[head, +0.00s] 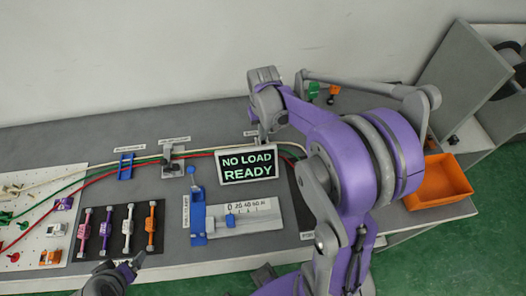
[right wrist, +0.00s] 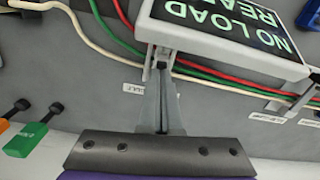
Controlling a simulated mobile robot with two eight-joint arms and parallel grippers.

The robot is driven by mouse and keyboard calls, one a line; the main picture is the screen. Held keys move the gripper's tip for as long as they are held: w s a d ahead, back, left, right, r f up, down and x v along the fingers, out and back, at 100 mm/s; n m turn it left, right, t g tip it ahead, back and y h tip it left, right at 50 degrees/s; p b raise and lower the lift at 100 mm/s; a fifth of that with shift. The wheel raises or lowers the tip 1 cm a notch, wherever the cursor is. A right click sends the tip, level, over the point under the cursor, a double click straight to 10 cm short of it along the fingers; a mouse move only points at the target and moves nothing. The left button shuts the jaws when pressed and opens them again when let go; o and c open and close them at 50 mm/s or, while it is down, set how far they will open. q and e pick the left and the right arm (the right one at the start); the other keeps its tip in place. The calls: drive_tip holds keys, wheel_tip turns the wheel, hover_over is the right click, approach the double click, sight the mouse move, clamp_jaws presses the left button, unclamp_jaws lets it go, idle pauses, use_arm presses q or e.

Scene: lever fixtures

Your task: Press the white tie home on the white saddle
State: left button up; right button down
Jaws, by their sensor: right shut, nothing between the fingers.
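In the head view, a white tie-like bar (head: 128,227) lies in the dark tray between a purple one and an orange one. A small white block (head: 57,229) on the white pegboard at the left may be the white saddle; it is too small to be sure. My right gripper (head: 263,138) points down behind the display, far to the right of both. In the right wrist view its fingers (right wrist: 161,70) are shut and empty, by the cables. My left gripper (head: 134,266) is at the bottom left, just below the dark tray; its jaw opening is unclear.
The NO LOAD READY display (head: 248,164) stands close beside my right gripper. White, green and red cables run along the bench. A blue slide fixture (head: 198,213) with a scale stands mid-bench. An orange bin (head: 440,182) is at the right. The bench's back left is clear.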

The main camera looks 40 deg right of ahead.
drive_tip(key=shift+f, duration=0.3)
use_arm(q)
drive_tip(key=shift+f, duration=0.2)
use_arm(e)
drive_tip(key=shift+w, duration=0.1)
use_arm(q)
drive_tip(key=shift+s+f+b, duration=0.2)
drive_tip(key=shift+f+b, duration=0.25)
drive_tip(key=shift+f, duration=0.1)
use_arm(e)
drive_tip(key=shift+f, duration=0.6)
drive_tip(key=shift+r+p, duration=1.05)
drive_tip(key=shift+r, duration=1.05)
use_arm(q)
drive_tip(key=r, duration=0.2)
drive_tip(key=w+r, duration=0.1)
drive_tip(key=shift+w+r, duration=0.2)
drive_tip(key=shift+r, duration=0.15)
use_arm(e)
wheel_tip(320, 180, up, 10)
drive_tip(key=shift+r, duration=0.25)
